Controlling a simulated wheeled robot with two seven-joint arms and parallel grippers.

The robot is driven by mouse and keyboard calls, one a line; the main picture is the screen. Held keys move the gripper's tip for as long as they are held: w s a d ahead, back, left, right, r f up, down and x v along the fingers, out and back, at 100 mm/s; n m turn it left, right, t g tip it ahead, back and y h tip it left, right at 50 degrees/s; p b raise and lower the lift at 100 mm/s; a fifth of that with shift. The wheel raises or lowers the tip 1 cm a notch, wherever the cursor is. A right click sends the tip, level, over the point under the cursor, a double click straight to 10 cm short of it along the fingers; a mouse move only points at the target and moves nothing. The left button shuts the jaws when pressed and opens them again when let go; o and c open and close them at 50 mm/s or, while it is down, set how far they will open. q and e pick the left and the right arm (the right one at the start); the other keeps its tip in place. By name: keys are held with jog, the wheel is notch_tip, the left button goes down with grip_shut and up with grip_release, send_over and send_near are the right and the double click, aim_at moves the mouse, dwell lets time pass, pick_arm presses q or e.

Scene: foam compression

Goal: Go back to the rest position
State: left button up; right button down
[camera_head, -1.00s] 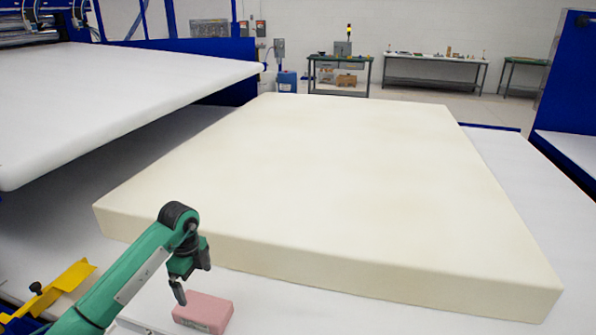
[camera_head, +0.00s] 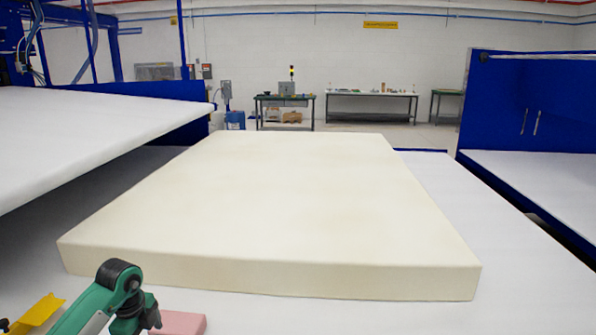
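A large cream foam slab (camera_head: 270,195) lies flat on the white table (camera_head: 540,265) in the middle of the head view. A pink block (camera_head: 180,323) lies in front of the slab's near left part, cut off by the bottom edge. My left gripper (camera_head: 142,320), on a green arm with a black joint, is just left of the pink block in the picture. Its fingertips are partly out of frame, so I cannot tell whether it is open or touches the block. My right gripper is not in view.
A white raised platen (camera_head: 90,130) overhangs the table at left. A yellow part (camera_head: 38,312) sits at the lower left. A blue-framed machine with a white bed (camera_head: 540,175) stands at right. The white table right of the slab is clear.

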pick_arm(q)
jog(key=s+d+r+m+t+h, duration=0.1)
jog(key=d+m+t+h, duration=0.35)
jog(key=d+h, duration=1.15)
jog(key=s+d+r+n+t, duration=0.2)
jog(key=d+r+n+t, duration=0.3)
jog(key=d+r+t, duration=0.5)
jog(key=s+a+n+t+y, duration=0.2)
jog(key=a+n+t+y, duration=0.4)
jog(key=a+n+y, duration=0.55)
jog(key=s+a+f+n+g+y, duration=0.4)
jog(key=f+n+g+y, duration=0.15)
jog(key=f+y, duration=0.2)
jog(key=s+d+f+g+h, duration=0.1)
jog(key=s+f+g, duration=0.55)
jog(key=s, duration=0.45)
jog(key=s+d+f+g+h, duration=0.2)
jog(key=s+f+g, duration=0.4)
jog(key=s, duration=0.5)
notch_tip(320, 180, down, 33)
jog(key=s, duration=0.2)
jog(key=s+a+f+g, duration=0.1)
jog(key=s+f, duration=0.8)
jog(key=s+a+f, duration=0.2)
jog(key=s+f, duration=0.7)
jog(key=f, duration=0.1)
jog(key=shift+s+a+m+g, duration=0.25)
jog(key=shift+m+g, duration=0.1)
